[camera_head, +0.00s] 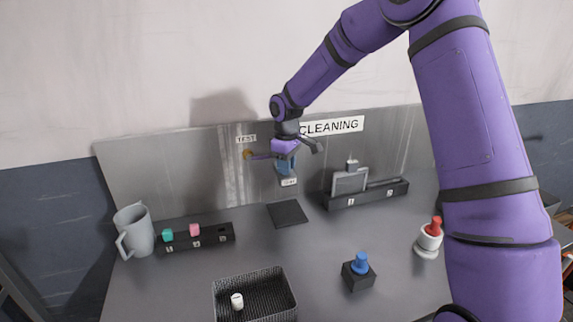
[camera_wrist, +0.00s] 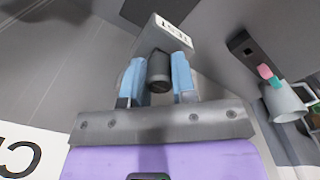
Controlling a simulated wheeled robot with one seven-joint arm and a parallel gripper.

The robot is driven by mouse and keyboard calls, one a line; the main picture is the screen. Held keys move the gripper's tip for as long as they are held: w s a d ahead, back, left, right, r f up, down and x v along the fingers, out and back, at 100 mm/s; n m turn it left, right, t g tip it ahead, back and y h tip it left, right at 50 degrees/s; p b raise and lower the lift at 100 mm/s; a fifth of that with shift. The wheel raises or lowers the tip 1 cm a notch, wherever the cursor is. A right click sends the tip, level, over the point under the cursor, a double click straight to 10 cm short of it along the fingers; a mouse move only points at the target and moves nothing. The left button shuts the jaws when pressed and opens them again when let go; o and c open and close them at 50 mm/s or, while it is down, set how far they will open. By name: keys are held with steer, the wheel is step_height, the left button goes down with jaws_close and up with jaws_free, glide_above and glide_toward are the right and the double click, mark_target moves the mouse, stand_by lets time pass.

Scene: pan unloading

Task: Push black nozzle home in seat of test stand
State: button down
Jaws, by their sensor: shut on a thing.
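The black nozzle (camera_wrist: 159,68) is between the two blue fingers of my gripper (camera_wrist: 159,82) in the wrist view, and the fingers are shut on it. Its far end meets or overlaps the grey test stand (camera_wrist: 150,32), a block with a white label. I cannot tell how deep the nozzle sits in the seat. In the head view my gripper (camera_head: 287,168) points down directly over the labelled stand (camera_head: 289,182) near the back panel. The fingers hide the nozzle and the seat there.
A black mat (camera_head: 288,213) lies in front of the stand. A rack (camera_head: 207,237) with teal and pink pieces and a grey pitcher (camera_head: 134,231) stand left. The cleaning rack (camera_head: 367,195) is close on the right. A basket (camera_head: 255,294) and a blue-topped block (camera_head: 358,275) are nearer.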

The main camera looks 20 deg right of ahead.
steer(key=shift+f, duration=0.25)
steer(key=c, duration=0.8)
jaws_free()
steer(key=shift+c, duration=0.2)
steer(key=shift+r, duration=0.1)
step_height(320, 180, up, 11)
steer(key=shift+f, duration=0.15)
